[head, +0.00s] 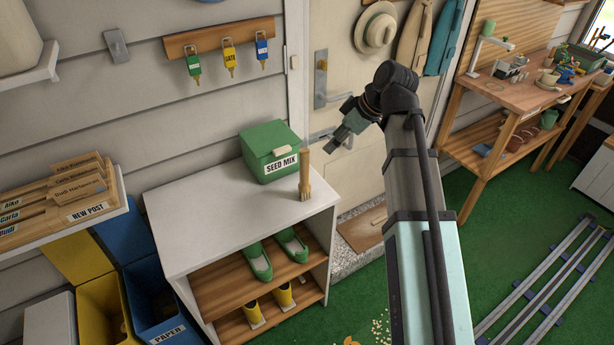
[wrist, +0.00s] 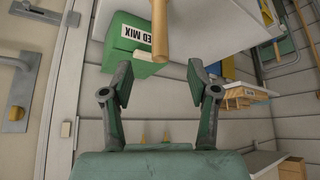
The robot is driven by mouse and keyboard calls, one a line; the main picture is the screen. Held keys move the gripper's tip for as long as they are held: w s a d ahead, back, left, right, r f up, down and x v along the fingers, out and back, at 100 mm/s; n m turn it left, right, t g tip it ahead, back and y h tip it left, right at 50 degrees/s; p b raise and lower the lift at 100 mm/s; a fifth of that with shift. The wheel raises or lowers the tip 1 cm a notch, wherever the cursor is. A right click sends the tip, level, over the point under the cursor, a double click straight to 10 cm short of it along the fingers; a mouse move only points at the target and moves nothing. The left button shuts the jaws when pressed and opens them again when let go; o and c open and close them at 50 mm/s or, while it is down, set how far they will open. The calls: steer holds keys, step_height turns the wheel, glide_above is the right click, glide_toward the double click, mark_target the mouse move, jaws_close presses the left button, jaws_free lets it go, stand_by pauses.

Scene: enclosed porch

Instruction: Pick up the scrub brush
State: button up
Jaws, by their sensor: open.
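The scrub brush (head: 304,178) stands upright on the white cabinet top, with its pale bristles down and its wooden handle up. It is near the cabinet's right end, in front of the green seed mix box. My gripper (head: 338,141) is open and empty, above and to the right of the brush and apart from it. In the wrist view, the brush handle (wrist: 160,28) shows beyond the gap between my two open fingers (wrist: 158,80). The bristles are out of frame there.
The green box (head: 271,150) stands close behind the brush; it also fills part of the wrist view (wrist: 125,40). The white cabinet top (head: 200,225) is clear to the left. A door with a handle (head: 325,133) is behind my gripper. Shoes sit on the shelves below.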

mark_target(304, 169)
steer(key=shift+p+x, duration=2.7)
steer(key=shift+x, duration=5.5)
steer(key=shift+a, duration=0.1)
steer(key=shift+c, duration=0.4)
jaws_close()
